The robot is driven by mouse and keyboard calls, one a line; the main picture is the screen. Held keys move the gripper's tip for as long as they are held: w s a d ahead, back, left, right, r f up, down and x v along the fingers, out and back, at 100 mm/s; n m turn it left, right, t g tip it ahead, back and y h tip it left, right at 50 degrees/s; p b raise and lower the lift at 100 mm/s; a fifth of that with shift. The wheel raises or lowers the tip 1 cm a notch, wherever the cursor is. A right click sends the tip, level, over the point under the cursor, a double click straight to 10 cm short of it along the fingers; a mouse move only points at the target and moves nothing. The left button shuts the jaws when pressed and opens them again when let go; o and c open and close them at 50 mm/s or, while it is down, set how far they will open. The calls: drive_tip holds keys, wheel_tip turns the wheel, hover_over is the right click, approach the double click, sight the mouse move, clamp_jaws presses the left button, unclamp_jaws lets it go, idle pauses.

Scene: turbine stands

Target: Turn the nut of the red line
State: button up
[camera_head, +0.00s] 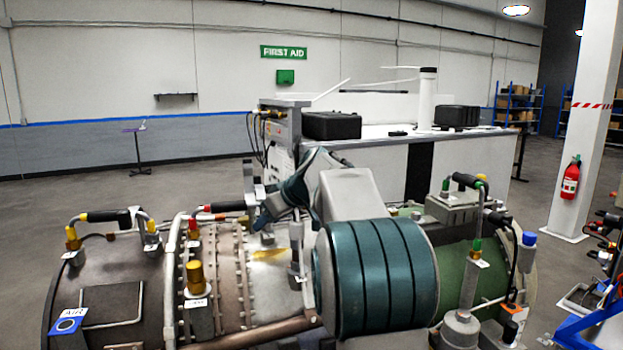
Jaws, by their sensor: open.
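The red line is a short pipe with a black sleeve (225,206) on top of the turbine, left of centre. Its red nut (193,227) sits at the pipe's left end, above a metal fitting. A second red band shows where the pipe meets the sleeve. My gripper (264,216) is small in the picture, just right of the sleeve, at the end of my teal and grey arm. It is open. Its fingertips are hard to make out, and I see nothing held. The right end of the red line is hidden behind my gripper and wrist.
A yellow-marked line (108,216) lies to the left; a green-marked line (467,181) and a blue cap (529,239) are to the right. A brass fitting (196,278) stands in front of the red nut. Behind is a white bench (380,170) with black cases.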

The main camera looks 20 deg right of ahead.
drive_tip(key=n+y+p, duration=0.1)
drive_tip(key=p, duration=0.1)
drive_tip(key=n+g+y+p, duration=0.1)
drive_tip(key=n+p, duration=0.1)
drive_tip(key=n+g+p, duration=0.1)
drive_tip(key=shift+w+d+r+n+y+p, duration=0.2)
drive_tip(key=shift+r+n+y+p, duration=0.1)
drive_tip(key=shift+y+p, duration=0.1)
drive_tip(key=b+v, duration=0.2)
drive_tip(key=v, duration=1.1)
drive_tip(key=shift+d+b, duration=0.3)
drive_tip(key=shift+s, duration=0.1)
